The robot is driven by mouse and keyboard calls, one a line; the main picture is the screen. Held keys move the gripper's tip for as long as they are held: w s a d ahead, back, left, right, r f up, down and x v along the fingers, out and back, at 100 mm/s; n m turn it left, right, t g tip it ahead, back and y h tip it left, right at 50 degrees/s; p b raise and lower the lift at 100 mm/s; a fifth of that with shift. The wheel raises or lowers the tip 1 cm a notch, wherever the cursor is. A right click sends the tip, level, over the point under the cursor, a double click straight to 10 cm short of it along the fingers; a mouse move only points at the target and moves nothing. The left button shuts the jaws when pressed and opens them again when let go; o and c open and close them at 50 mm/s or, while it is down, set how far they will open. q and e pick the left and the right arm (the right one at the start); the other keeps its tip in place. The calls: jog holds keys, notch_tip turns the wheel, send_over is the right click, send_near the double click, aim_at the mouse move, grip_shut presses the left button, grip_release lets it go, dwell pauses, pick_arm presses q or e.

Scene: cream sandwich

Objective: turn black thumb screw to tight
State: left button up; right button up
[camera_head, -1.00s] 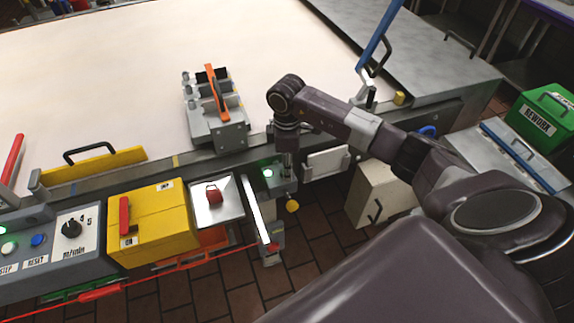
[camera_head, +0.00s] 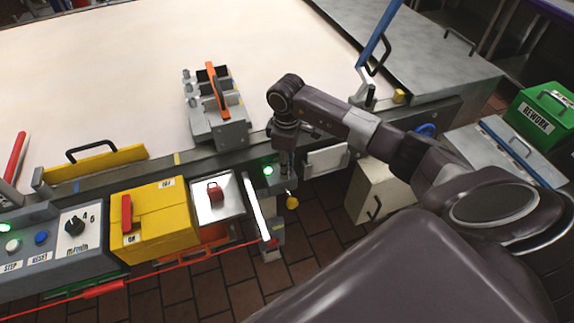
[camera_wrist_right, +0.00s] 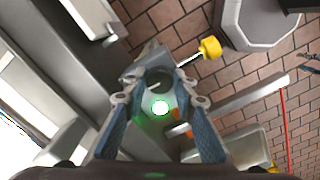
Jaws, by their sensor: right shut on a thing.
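My right gripper (camera_head: 287,170) points down at the machine's front edge, beside a lit green lamp (camera_head: 268,170). In the right wrist view its fingers (camera_wrist_right: 158,84) are closed around a dark round knob (camera_wrist_right: 159,76), which appears to be the black thumb screw. The knob sits on a grey metal block (camera_wrist_right: 146,62). The lamp (camera_wrist_right: 160,107) glows between the fingers. In the head view the gripper hides the knob. Its turn position cannot be read. My left gripper is not in view.
A yellow knob (camera_wrist_right: 209,47) on a rod sticks out close to the fingers. A grey fixture with an orange handle (camera_head: 217,90) stands on the pale belt.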

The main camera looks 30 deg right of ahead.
jog(key=o, duration=1.2)
jog(key=shift+c, duration=0.2)
jog(key=shift+r, duration=0.1)
notch_tip(320, 180, up, 12)
